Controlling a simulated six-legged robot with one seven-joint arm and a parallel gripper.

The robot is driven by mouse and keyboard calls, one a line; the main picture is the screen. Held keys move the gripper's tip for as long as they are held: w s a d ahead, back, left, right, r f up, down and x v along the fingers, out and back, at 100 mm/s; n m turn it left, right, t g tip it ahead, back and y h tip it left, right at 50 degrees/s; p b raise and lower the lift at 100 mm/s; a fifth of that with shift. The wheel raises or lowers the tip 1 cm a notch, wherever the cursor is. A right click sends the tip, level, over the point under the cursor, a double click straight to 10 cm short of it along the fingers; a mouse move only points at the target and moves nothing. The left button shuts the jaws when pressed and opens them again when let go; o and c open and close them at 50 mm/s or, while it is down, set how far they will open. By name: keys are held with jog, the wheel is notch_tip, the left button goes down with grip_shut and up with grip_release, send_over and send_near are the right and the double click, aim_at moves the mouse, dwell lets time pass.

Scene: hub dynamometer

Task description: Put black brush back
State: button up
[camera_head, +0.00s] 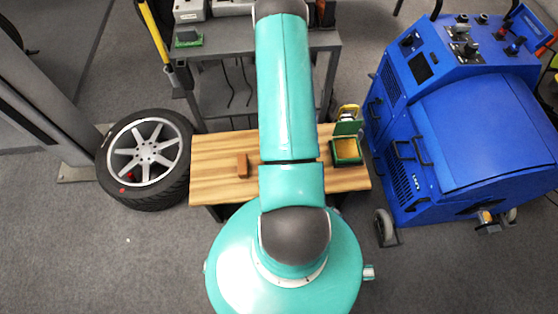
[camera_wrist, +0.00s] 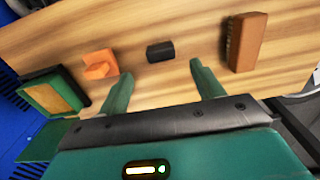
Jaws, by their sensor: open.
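A small black block-like object (camera_wrist: 160,51), the likely black brush, lies on the wooden bench top (camera_wrist: 190,30) in the wrist view. No bristles can be made out on it. My gripper (camera_wrist: 160,72) is open and empty, its two green fingers apart, with the black object just beyond the fingertips and between their lines. In the head view my arm hides the gripper and the black object. A reddish-brown block with a dark bristly side (camera_wrist: 246,42) lies to the right of the fingers; it also shows on the bench in the head view (camera_head: 242,165).
An open green box with a yellow inside (camera_wrist: 52,92) sits at the bench end, also in the head view (camera_head: 346,150). An orange piece (camera_wrist: 99,65) lies near it.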

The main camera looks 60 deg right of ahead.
jog(key=shift+r, duration=0.85)
jog(key=shift+r, duration=0.1)
jog(key=w+a+r+n+t+h, duration=0.1)
jog(key=w+r, duration=0.4)
jog(key=r, duration=0.4)
jog(key=w+a+r+n, duration=0.2)
jog(key=w+r, duration=0.4)
jog(key=r, duration=0.3)
jog(key=w+a+r+n+t, duration=0.1)
jog(key=w+a+r, duration=0.1)
jog(key=a+r, duration=0.35)
jog(key=w+a+r+n, duration=0.1)
jog(key=a+r, duration=0.1)
jog(key=r, duration=0.7)
jog(key=s+a+r+n+t, duration=0.1)
jog(key=s+a+r, duration=0.3)
jog(key=a+r, duration=0.2)
jog(key=s+a+r+n+t, duration=0.1)
jog(key=s+a+r+n, duration=0.1)
jog(key=s+a+r, duration=0.2)
jog(key=s+a+r+n+t+y, duration=0.1)
jog(key=s+a+r, duration=0.2)
jog(key=a+r, duration=0.6)
jog(key=shift+s+a+r+n+t, duration=0.3)
jog(key=shift+s+r+n, duration=0.1)
jog(key=shift+r, duration=0.3)
